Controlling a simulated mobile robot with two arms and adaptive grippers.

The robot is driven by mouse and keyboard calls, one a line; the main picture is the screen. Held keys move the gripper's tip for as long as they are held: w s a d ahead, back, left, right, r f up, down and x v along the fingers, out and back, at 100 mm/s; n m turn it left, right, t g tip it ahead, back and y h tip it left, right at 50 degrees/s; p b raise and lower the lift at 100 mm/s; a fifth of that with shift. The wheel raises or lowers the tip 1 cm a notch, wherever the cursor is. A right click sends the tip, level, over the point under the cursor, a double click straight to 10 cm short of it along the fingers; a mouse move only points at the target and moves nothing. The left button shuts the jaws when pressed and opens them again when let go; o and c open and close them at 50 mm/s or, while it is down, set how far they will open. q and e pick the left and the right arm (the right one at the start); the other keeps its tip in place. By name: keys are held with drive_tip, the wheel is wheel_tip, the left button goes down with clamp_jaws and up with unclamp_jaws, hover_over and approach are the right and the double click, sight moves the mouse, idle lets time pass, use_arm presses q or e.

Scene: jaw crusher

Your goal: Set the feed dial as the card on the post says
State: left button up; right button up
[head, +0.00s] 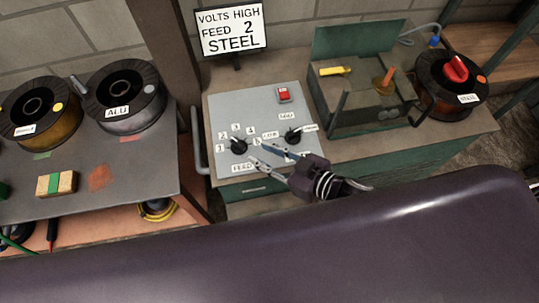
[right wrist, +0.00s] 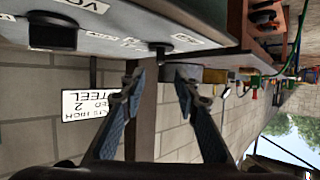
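The card (head: 232,30) on the post reads VOLTS HIGH, FEED 2, STEEL; it shows upside down in the right wrist view (right wrist: 88,105). The feed dial (head: 238,146) is a black knob on the grey panel (head: 225,105), with numbers 1 to 5 around it and a FEED label (head: 242,168) below. Its pointer is too small to read. My right gripper (head: 259,154) is open and empty, just to the lower right of the feed dial. Its spread fingers (right wrist: 161,78) show in the right wrist view, apart from the panel edge. My left gripper is not in view.
The volts dial (head: 293,136) sits right of the feed dial, close to my right gripper. A red switch (head: 284,94) is above it. A green open box (head: 350,50) and a STEEL spool (head: 450,85) stand right; an ALU spool (head: 125,95) stands left.

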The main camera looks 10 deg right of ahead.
drive_tip(key=shift+v, duration=0.9)
